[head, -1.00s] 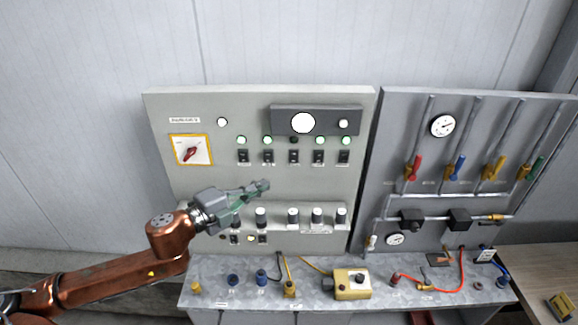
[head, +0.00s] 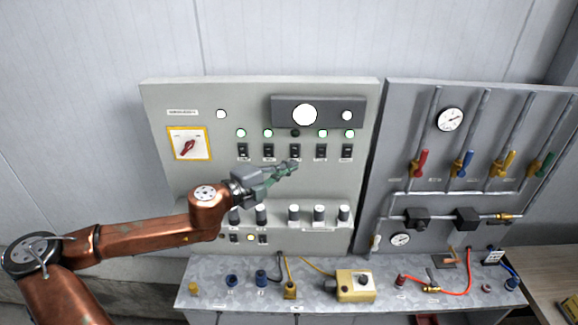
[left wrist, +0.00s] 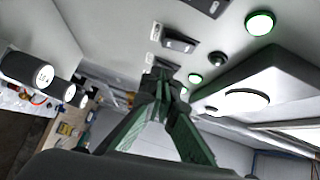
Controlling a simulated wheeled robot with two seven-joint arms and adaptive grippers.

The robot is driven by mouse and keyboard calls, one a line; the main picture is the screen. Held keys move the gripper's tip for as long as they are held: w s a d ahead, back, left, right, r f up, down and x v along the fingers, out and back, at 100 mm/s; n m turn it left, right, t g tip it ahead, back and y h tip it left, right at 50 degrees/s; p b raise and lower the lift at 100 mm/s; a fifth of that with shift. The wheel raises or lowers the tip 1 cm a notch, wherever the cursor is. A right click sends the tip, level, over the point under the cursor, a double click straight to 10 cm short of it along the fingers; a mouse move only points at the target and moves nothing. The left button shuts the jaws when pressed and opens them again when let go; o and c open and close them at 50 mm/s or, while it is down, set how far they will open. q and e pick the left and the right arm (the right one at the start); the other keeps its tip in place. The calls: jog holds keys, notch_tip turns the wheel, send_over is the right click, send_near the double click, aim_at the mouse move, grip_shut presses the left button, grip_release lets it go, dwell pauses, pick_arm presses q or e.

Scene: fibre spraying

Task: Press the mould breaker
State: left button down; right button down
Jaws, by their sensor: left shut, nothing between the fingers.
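A row of several black breaker switches is on the light grey control panel (head: 200,100); their labels are too small to read, so I cannot tell by name which is the mould breaker. The middle breaker (head: 295,151) sits under a dark lamp (head: 295,133); the other breakers' lamps have green rings. My left gripper (head: 293,164) is shut and empty, its fingertips just below the middle breaker in the head view. In the left wrist view the closed fingers (left wrist: 160,72) point at the breaker row and hide part of it. Contact cannot be told. My right gripper is not in view.
Below the breakers is a row of black knobs with white caps (head: 293,214). A red rotary switch (head: 187,147) is at left. A metal bench (head: 210,270) with connectors and a yellow box (head: 355,286) stands below. A pipe panel (head: 400,130) is at right.

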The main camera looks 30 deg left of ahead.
aim_at(299, 156)
pick_arm(q)
jog(key=shift+w+a+f+b, duration=0.1)
jog(key=shift+w+a+b, duration=0.1)
jog(key=shift+w+a, duration=0.45)
jog(key=shift+w+a+f+b, duration=0.1)
jog(key=shift+w+a+b, duration=0.2)
jog(key=shift+w, duration=0.5)
jog(key=shift+f, duration=0.1)
